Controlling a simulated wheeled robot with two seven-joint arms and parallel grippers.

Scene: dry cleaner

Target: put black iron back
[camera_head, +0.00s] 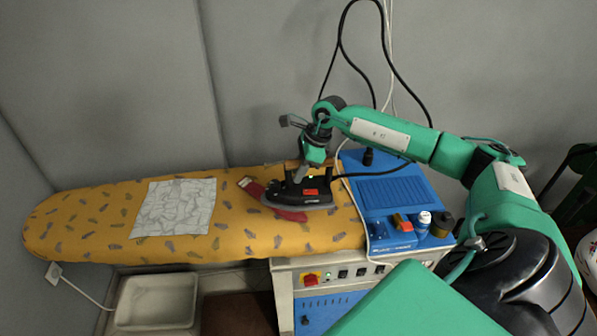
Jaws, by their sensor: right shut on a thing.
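The black iron (300,192) is on the right part of the yellow patterned ironing board (100,222), over a red cloth or pad (252,188). I cannot tell whether its sole touches the cloth. My right gripper (304,172) is above the iron, shut on its handle, and partly hides it. A black cord runs from the iron to the right. A blue ribbed iron rest (392,190) is on the blue-topped unit just right of the iron, with nothing on it. My left gripper does not show.
A white patterned cloth (174,207) lies flat on the board. A white bottle (422,223), a dark jar (441,224) and a small red-orange item (402,222) stand at the unit's front right. Black cables hang behind. A white bin (157,302) is below the board.

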